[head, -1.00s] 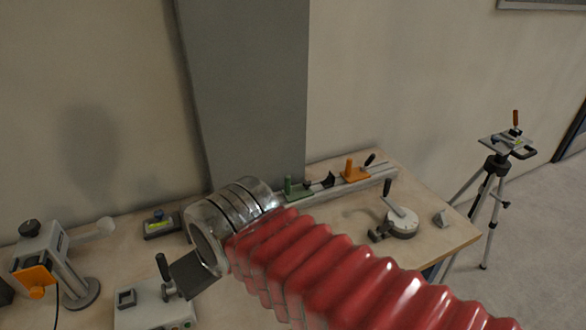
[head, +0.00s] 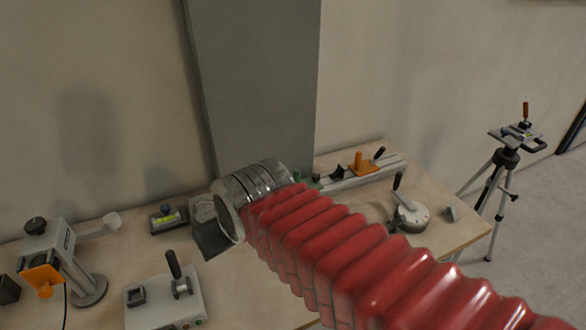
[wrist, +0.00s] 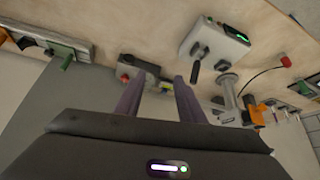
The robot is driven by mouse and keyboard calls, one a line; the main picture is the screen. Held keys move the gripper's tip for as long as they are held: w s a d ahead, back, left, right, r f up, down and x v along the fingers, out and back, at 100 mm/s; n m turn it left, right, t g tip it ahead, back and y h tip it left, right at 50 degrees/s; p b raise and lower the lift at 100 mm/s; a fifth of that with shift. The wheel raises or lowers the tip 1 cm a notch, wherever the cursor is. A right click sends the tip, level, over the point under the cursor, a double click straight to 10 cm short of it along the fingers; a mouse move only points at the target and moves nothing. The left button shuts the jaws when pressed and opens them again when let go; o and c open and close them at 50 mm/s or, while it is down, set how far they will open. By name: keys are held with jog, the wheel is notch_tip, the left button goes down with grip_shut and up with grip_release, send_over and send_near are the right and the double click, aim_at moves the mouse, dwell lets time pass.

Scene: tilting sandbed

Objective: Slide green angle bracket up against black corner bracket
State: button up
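The green angle bracket (head: 298,176) is mostly hidden behind my red-sleeved arm in the head view; only a sliver shows. It also shows at the left of the wrist view (wrist: 62,54), on a rail. The black corner bracket (head: 337,172) stands on the same rail, just right of the green one, with a gap between them. In the wrist view, a dark shape beside the green bracket may be it. My gripper (wrist: 157,88) is open, its two purple fingers apart and empty. It is over the bench, well to the left of the rail in the head view.
An orange bracket with a handle (head: 364,164) sits farther right on the rail (head: 392,168). A round dial device (head: 411,217) stands in front of it. A grey switch box (head: 165,305) and a spirit level (head: 168,218) lie near my gripper. A column (head: 255,90) rises behind.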

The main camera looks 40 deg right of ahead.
jog(key=w+d+f+m+t+h, duration=0.1)
jog(key=w+d+f+t, duration=0.15)
jog(key=w+d, duration=0.35)
jog(key=w+d+f+t+h, duration=0.1)
jog(key=w+d+f+h, duration=0.15)
jog(key=w+d, duration=0.3)
jog(key=w+d+f+m+t, duration=0.1)
jog(key=w+d+f, duration=0.3)
jog(key=w+d, duration=0.15)
jog(key=s+d+f+m+t+h, duration=0.1)
jog(key=s+d+f+t+h, duration=0.1)
jog(key=d+f, duration=0.2)
jog(key=s+d+f+m+t+h, duration=0.2)
jog(key=s+d+f+t, duration=0.1)
jog(key=d, duration=0.6)
jog(key=shift+s+d+f, duration=0.2)
jog(key=shift+d+f, duration=0.05)
jog(key=shift+f, duration=0.1)
jog(key=shift+w+h, duration=0.15)
jog(key=shift+h, duration=0.1)
jog(key=x, duration=1.3)
jog(key=shift+w+d, duration=0.15)
jog(key=shift+w, duration=0.1)
jog(key=shift+c, duration=0.2)
grip_shut()
